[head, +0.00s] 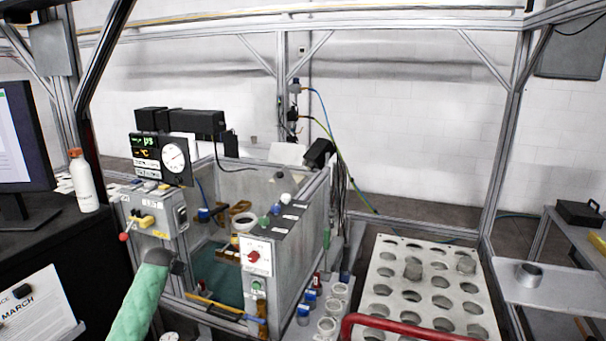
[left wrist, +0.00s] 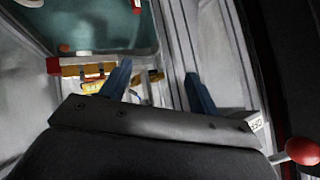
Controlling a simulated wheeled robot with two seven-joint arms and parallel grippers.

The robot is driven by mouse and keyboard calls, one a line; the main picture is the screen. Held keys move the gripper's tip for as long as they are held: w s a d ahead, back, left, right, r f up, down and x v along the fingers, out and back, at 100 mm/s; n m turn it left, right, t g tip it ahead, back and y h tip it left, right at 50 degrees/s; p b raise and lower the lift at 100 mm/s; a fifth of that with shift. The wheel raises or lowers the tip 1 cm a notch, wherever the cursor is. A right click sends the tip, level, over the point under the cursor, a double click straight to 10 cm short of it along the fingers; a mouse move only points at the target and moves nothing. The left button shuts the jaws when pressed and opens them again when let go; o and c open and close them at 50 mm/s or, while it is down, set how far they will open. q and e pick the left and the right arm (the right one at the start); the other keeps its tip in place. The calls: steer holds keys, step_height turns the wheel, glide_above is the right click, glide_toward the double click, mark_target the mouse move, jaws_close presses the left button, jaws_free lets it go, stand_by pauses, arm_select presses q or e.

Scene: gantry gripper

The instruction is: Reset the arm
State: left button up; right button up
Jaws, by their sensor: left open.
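My left arm, in a green sleeve, comes up from the lower left in the head view. The left gripper (head: 178,266) shows only as a small dark shape at its end, beside the front of the grey machine (head: 285,255). In the left wrist view the two blue fingers of this gripper (left wrist: 160,88) stand well apart with nothing held between them. Grey metal framing and a yellow and red part (left wrist: 90,70) lie beyond the fingers. My right gripper is not in view.
A control box (head: 150,215) with a red knob (head: 124,237) stands close to the arm. A white bottle (head: 83,180) and monitor (head: 20,140) are at left. A perforated tray (head: 395,290) and a red tube (head: 400,327) lie at right. A white wall stands behind.

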arm_select(q)
step_height(320, 180, up, 3)
steer(key=w+a+n+t+y, duration=0.1)
steer(key=w+n+t, duration=0.1)
steer(key=s+d+f+g+h, duration=0.15)
steer(key=s+d+f, duration=0.35)
steer(key=s+f, duration=0.75)
steer(key=s+d+f+m+g, duration=0.15)
steer(key=s+d+f, duration=0.35)
steer(key=s+f, duration=0.75)
steer(key=s+d+f+g+h, duration=0.15)
steer(key=s+d+f, duration=0.45)
steer(key=f, duration=1.1)
steer(key=s+d+f+g, duration=0.1)
steer(key=s+d+f, duration=0.3)
steer(key=s, duration=1)
steer(key=s+d+f+g, duration=0.2)
steer(key=s+d+f, duration=0.2)
steer(key=s+f, duration=0.4)
steer(key=s+d+f+g+h, duration=0.1)
steer(key=s+d+f, duration=0.3)
steer(key=s, duration=1.6)
steer(key=shift+d+f+g, duration=0.15)
steer(key=shift+f+g, duration=0.6)
steer(key=shift+f, duration=0.15)
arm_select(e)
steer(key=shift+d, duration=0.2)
